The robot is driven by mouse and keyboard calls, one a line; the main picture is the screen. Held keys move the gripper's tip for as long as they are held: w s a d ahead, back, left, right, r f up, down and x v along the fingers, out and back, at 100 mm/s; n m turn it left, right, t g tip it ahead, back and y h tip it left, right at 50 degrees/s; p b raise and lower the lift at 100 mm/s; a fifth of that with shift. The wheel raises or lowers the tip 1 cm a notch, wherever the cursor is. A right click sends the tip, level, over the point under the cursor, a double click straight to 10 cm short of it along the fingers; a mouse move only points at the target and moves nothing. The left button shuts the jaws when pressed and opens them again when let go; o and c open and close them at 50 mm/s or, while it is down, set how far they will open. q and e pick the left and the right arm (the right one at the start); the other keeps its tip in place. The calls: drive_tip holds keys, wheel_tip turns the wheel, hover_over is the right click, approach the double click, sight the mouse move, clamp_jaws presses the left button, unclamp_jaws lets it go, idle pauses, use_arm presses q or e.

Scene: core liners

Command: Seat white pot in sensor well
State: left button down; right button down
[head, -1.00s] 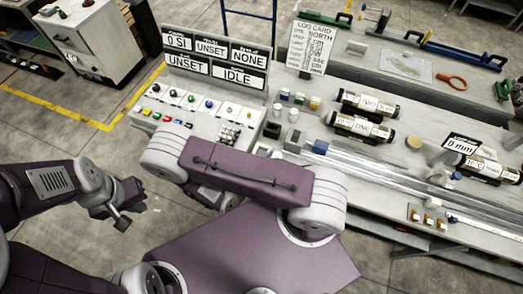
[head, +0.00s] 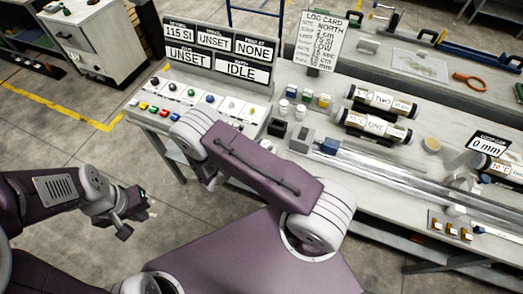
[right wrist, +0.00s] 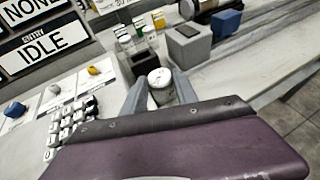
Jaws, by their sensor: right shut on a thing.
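In the right wrist view my right gripper (right wrist: 158,88) is shut on a white pot (right wrist: 160,79), with a finger on each side of it. The pot looks upright and its pale lid shows. A dark open-topped box (right wrist: 145,62), possibly the sensor well, stands just beyond the pot; I cannot tell whether they touch. The dark box also shows in the head view (head: 277,127). There my own arm link hides the right gripper and the held pot. My left gripper (head: 132,208) hangs over the floor, away from the bench; its finger gap is unclear.
A display panel (head: 217,55) reads 115 SI, UNSET, NONE and IDLE. Small pots (head: 301,111) stand behind the dark box. A grey block (right wrist: 188,42) is to its right. Buttons (head: 190,92) and a keypad (right wrist: 75,125) lie left. Labelled core tubes (head: 375,128) lie further right.

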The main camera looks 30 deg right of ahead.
drive_tip(key=shift+r, duration=0.1)
drive_tip(key=c, duration=0.9)
unclamp_jaws()
drive_tip(key=shift+c, duration=0.2)
